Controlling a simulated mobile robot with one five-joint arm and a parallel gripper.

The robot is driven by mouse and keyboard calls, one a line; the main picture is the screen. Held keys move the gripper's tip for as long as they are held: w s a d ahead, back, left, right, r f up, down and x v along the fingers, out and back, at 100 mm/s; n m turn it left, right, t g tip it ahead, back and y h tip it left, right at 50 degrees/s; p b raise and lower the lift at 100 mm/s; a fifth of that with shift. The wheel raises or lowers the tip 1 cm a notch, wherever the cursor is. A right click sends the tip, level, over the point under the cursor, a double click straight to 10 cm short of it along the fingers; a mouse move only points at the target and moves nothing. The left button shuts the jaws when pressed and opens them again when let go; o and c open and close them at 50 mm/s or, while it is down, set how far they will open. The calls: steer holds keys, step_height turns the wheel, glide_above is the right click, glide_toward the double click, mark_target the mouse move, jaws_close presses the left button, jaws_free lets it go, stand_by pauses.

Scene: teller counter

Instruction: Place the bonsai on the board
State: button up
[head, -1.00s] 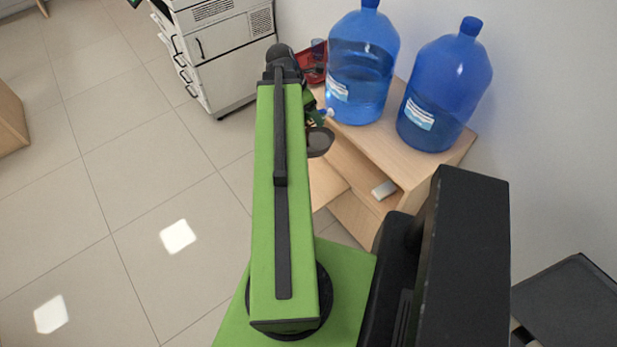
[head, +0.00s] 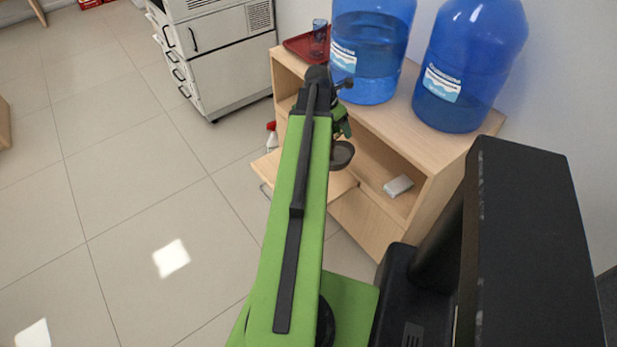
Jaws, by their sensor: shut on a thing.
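My green arm reaches away from me to the cabinet. My gripper (head: 341,130) is at its far end, small and partly hidden behind the arm. A dark, shallow, round thing that looks like the bonsai's pot (head: 342,155) shows just below the gripper, in front of the cabinet's open side. I cannot make out the bonsai's foliage clearly, and the jaws are too small to see in detail. A light wooden board (head: 338,186) juts out from the cabinet below the gripper; I cannot tell if it is the task's board.
The wooden cabinet (head: 452,163) carries two large blue water bottles (head: 369,60), (head: 462,70) and a red tray (head: 298,45) with a glass (head: 319,38). A white box (head: 398,186) lies on its inner shelf. A grey printer (head: 228,55) stands behind. Floor at left is clear.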

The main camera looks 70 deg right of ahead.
steer(key=w+d+f+b, duration=0.2)
steer(key=w+f+b, duration=0.4)
steer(key=w, duration=0.5)
steer(key=shift+w+f+b, duration=0.25)
steer(key=shift+f+b, duration=0.15)
steer(key=shift+f, duration=0.1)
step_height(320, 180, down, 4)
steer(key=b, duration=0.4)
steer(key=shift+f, duration=0.1)
steer(key=o, duration=2.1)
